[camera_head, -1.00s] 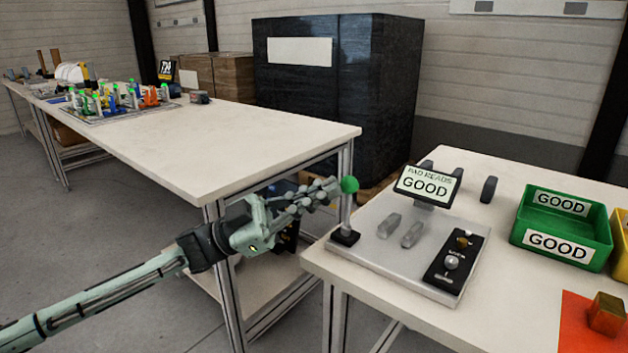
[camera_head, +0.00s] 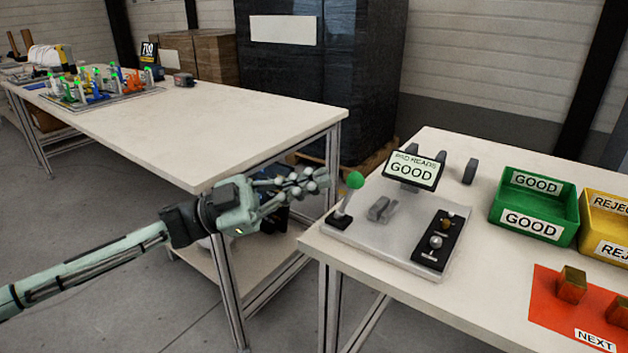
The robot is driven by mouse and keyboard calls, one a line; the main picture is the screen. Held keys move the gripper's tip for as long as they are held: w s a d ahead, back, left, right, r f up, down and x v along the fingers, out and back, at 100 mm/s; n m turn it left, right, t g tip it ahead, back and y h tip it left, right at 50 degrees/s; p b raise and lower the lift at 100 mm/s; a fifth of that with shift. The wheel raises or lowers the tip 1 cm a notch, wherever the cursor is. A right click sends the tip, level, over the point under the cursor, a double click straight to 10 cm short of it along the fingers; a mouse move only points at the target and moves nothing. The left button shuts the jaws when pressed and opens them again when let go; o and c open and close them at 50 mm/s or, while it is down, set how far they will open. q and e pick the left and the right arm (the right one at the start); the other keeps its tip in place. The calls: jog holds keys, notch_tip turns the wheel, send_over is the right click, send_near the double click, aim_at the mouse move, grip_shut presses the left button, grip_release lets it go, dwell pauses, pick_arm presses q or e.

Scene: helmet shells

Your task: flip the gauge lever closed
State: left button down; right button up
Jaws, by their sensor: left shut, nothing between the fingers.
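The gauge lever (camera_head: 346,203) is a grey rod with a green ball knob (camera_head: 355,180), standing on a dark base at the left corner of the gauge plate (camera_head: 390,236). It leans to the right at the top. Two grey clear-looking blocks (camera_head: 382,209) sit close together on the plate. The gauge display (camera_head: 413,170) reads GOOD. My left gripper (camera_head: 322,180) is shut and empty, just left of the knob, with a small gap in the picture. My right gripper is not in view.
A green GOOD bin (camera_head: 536,203) and a yellow REJECT bin (camera_head: 605,222) stand at the right. A button panel (camera_head: 438,240) is on the plate. A long table (camera_head: 220,120) stands behind my left arm.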

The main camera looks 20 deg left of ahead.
pick_arm(q)
jog(key=b+v, duration=0.1)
jog(key=v, duration=0.9)
jog(key=shift+s+a+r, duration=0.25)
jog(key=shift+a+r, duration=0.05)
jog(key=shift+r, duration=0.05)
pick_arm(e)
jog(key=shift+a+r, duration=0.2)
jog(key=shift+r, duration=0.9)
